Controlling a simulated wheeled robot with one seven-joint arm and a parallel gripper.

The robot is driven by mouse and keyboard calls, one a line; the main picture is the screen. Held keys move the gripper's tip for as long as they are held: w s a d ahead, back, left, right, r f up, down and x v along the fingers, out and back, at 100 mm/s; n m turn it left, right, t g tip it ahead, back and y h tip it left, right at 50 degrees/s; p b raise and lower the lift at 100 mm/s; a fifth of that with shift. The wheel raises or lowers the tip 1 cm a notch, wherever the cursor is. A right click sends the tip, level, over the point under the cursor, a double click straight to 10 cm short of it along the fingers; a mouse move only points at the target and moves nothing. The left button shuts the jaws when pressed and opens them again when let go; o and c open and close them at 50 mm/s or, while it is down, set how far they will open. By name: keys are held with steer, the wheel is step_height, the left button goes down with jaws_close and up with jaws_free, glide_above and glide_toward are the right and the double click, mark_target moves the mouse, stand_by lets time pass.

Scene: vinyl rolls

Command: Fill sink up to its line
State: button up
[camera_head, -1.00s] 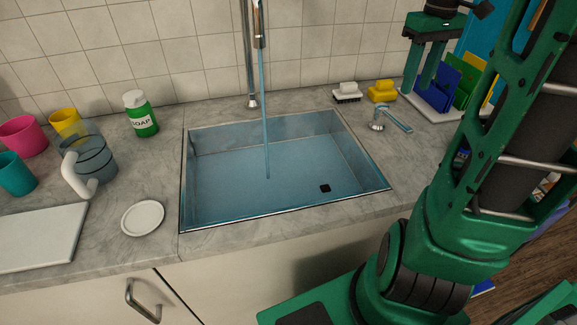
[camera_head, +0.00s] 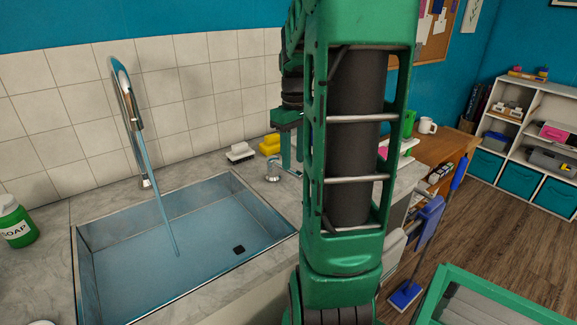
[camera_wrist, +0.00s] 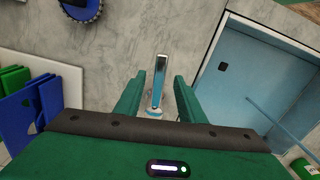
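The sink (camera_head: 85,262) is at the lower left in the head view; it also shows at the right in the wrist view (camera_wrist: 212,98). Water (camera_head: 157,195) runs in a thin stream from the chrome faucet (camera_head: 122,88) into it. The basin looks bluish; I cannot make out the water level or a fill line. A dark square drain piece (camera_head: 239,249) shows on its floor. The chrome tap lever (camera_wrist: 158,85) stands between the fingers of my gripper (camera_wrist: 158,92), with gaps on both sides. My gripper is open; my arm hides much of it in the head view.
A white-and-black brush (camera_head: 240,152) and a yellow sponge (camera_head: 269,145) lie behind the lever. A green soap bottle (camera_head: 15,222) stands left of the sink. Blue boards (camera_wrist: 18,118) and green boards (camera_wrist: 15,78) stand near my gripper in the wrist view. A blue mop (camera_head: 425,230) stands right of the counter.

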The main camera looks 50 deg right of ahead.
steer(key=shift+f, duration=1.45)
